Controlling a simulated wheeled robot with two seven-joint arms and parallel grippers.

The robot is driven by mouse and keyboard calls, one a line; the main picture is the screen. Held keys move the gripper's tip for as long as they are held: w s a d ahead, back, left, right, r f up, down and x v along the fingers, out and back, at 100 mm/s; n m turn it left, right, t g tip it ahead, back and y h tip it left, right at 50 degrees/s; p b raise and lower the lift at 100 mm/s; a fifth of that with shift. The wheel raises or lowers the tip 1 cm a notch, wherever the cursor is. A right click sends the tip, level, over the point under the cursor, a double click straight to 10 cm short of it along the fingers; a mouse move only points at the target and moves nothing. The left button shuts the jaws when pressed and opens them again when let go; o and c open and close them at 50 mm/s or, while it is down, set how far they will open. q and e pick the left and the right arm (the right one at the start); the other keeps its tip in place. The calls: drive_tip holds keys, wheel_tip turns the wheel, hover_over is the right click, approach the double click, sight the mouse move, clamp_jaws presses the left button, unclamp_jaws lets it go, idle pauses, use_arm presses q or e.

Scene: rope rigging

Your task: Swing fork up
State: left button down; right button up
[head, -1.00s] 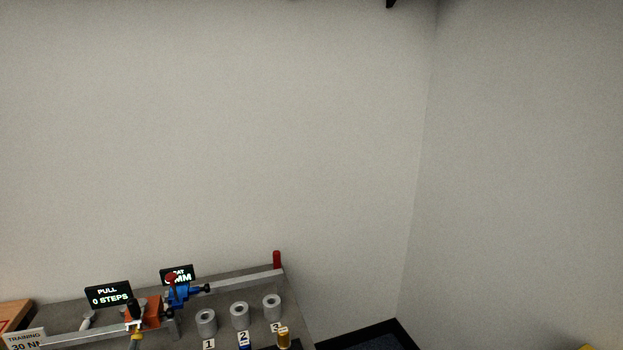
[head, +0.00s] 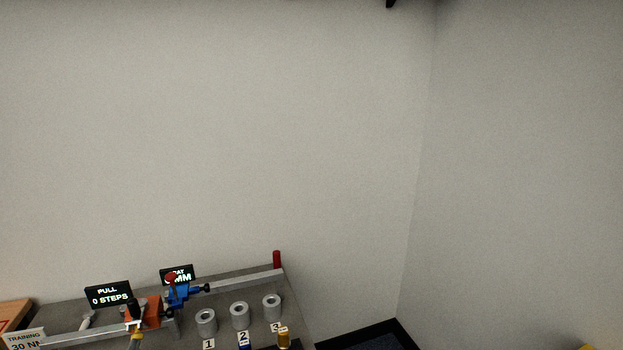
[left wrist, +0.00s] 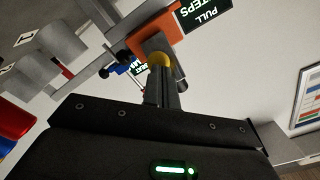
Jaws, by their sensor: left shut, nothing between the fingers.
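The orange block (head: 152,311) sits on the metal rail at the lower left of the head view, with a black upright part in front of it. It also shows in the left wrist view (left wrist: 146,37). A blue clamp (head: 179,294) with a red knob (head: 171,277) stands just right of it. I cannot tell which part is the fork. My left gripper (left wrist: 161,76) is shut and empty. In the left wrist view its fingertips point at a round yellow part (left wrist: 160,59) below the orange block; I cannot tell whether they touch. My right gripper is out of view.
A sign reading "PULL 0 STEPS" (head: 108,294) stands behind the rail, and another sign is partly hidden by the red knob. Grey cylinders (head: 239,316) with number tags stand right of the blue clamp. A red post (head: 277,260) marks the rail's right end.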

use_arm(q)
drive_tip(key=p+v, duration=0.2)
drive_tip(key=v, duration=0.2)
idle(0.4)
